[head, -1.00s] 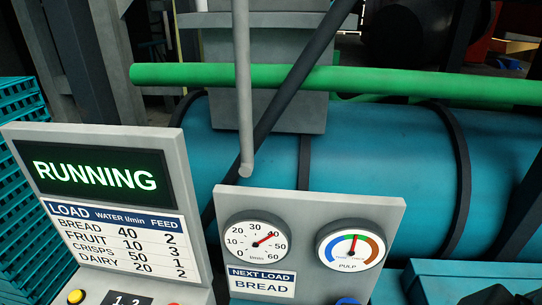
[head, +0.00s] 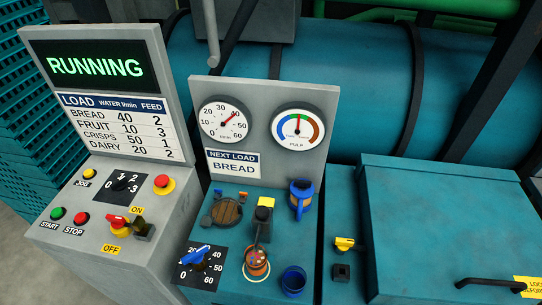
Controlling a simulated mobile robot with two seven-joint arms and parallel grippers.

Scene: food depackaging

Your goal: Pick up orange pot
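The orange pot (head: 257,264) stands on the teal panel top in the lower middle of the head view. It is small and orange-brown, with a dark band and several small coloured items in its mouth. A black upright piece with a yellow top (head: 264,203) stands right behind the pot. Neither of my grippers is in view.
A blue jug (head: 301,197) stands behind right of the pot, and a dark blue cup (head: 293,281) to its right. A blue knob (head: 196,257) is at left. A round wooden lid-like disc (head: 227,212) lies behind. A gauge panel (head: 262,130) rises at the back.

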